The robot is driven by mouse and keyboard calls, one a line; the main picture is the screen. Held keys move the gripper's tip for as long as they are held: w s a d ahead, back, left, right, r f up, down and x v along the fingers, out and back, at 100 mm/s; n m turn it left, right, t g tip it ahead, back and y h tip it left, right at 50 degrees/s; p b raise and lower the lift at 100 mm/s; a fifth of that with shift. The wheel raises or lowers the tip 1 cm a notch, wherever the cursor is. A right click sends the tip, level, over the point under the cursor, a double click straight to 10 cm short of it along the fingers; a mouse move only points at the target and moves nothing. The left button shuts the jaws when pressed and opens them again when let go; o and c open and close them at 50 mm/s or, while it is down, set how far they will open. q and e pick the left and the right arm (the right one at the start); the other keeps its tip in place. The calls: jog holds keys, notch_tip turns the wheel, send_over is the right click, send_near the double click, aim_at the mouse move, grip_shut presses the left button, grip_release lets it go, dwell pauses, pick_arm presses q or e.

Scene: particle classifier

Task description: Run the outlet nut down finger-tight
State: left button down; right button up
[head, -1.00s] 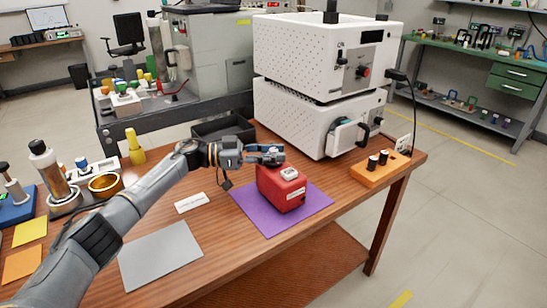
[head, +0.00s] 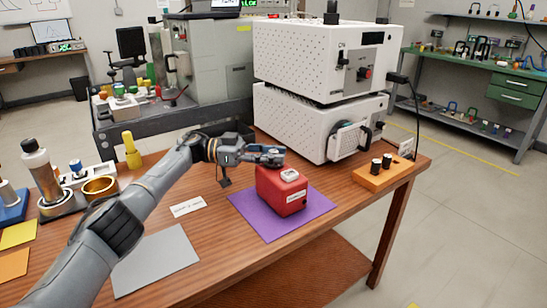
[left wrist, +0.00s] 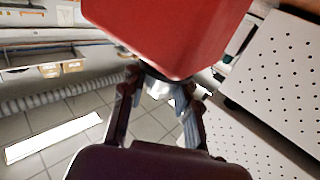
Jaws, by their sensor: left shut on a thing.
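A red box-shaped unit (head: 282,191) with a pale label and a light top piece stands on a purple mat (head: 262,226). My left gripper (head: 270,155) is at its upper back edge, shut on a small part there. This part, apparently the outlet nut, is mostly hidden in the head view. In the left wrist view, the red unit (left wrist: 170,30) fills the upper middle. The left gripper's fingers (left wrist: 163,90) reach up to its edge, with a small silvery-grey patch between them. The nut's seating cannot be made out. My right gripper is not in view.
White perforated machines (head: 310,117) are stacked behind the red unit. An orange block (head: 385,177) with black-capped vials is at right. A grey mat (head: 155,262), a small label card (head: 188,206) and a brass ring (head: 100,188) lie left. The table front is mostly clear.

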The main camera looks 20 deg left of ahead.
pick_arm(q)
jog(key=shift+r, duration=0.1)
dwell(0.3)
jog(key=c, duration=1)
grip_release()
jog(key=shift+s+a, duration=0.2)
jog(key=shift+a, duration=1.05)
jog(key=shift+s+a, duration=0.2)
jog(key=shift+a, duration=1.05)
jog(key=shift+s+a, duration=0.2)
jog(key=shift+a, duration=1.05)
